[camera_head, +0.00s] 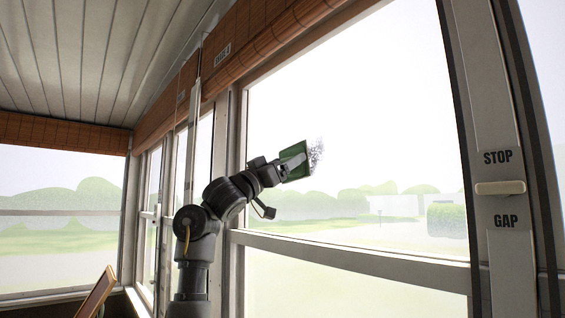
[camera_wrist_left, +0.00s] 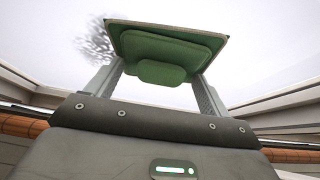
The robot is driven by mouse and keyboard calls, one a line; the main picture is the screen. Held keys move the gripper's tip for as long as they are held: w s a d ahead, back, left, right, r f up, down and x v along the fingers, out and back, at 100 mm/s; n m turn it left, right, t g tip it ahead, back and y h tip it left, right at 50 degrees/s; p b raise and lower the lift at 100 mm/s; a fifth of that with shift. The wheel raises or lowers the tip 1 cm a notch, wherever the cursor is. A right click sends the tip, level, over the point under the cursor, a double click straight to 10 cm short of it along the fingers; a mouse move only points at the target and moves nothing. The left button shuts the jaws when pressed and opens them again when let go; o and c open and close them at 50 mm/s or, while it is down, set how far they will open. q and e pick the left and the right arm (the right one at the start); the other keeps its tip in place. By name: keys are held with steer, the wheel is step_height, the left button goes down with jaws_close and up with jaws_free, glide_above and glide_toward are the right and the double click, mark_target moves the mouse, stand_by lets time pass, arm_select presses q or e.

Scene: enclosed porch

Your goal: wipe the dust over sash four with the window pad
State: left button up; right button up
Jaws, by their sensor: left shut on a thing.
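The window pad (camera_head: 294,158) is a green block with a paler face edge, held tilted at the upper pane of the large window. My left gripper (camera_head: 285,165) is shut on it. In the left wrist view the pad (camera_wrist_left: 165,45) spans the two fingers of my gripper (camera_wrist_left: 160,82), its rounded grip between them. A speckled grey dust patch (camera_head: 316,155) lies on the glass just right of the pad, partly hidden behind it. It also shows left of the pad in the wrist view (camera_wrist_left: 96,46). I cannot tell whether the pad touches the glass. My right gripper is out of view.
A label plate (camera_head: 222,55) above the window is too small to read surely. A rolled orange blind (camera_head: 265,30) runs along the top. A white rail (camera_head: 350,260) crosses below the pad. A post (camera_head: 490,130) marked STOP and GAP with a pale handle (camera_head: 500,188) stands right.

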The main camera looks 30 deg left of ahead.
arm_select(q)
steer(key=shift+s+d+b, duration=0.3)
steer(key=shift+d+b, duration=0.15)
steer(key=shift+d, duration=0.5)
steer(key=shift+s+d+b, duration=0.3)
steer(key=shift+d+b, duration=0.1)
steer(key=shift+d, duration=0.5)
steer(key=shift+s+d+b, duration=0.15)
steer(key=shift+d+b, duration=0.15)
steer(key=shift+d, duration=0.25)
steer(key=shift+s+d+b, duration=0.15)
steer(key=shift+d, duration=0.5)
steer(key=shift+s+d+b, duration=0.15)
steer(key=shift+d, duration=0.5)
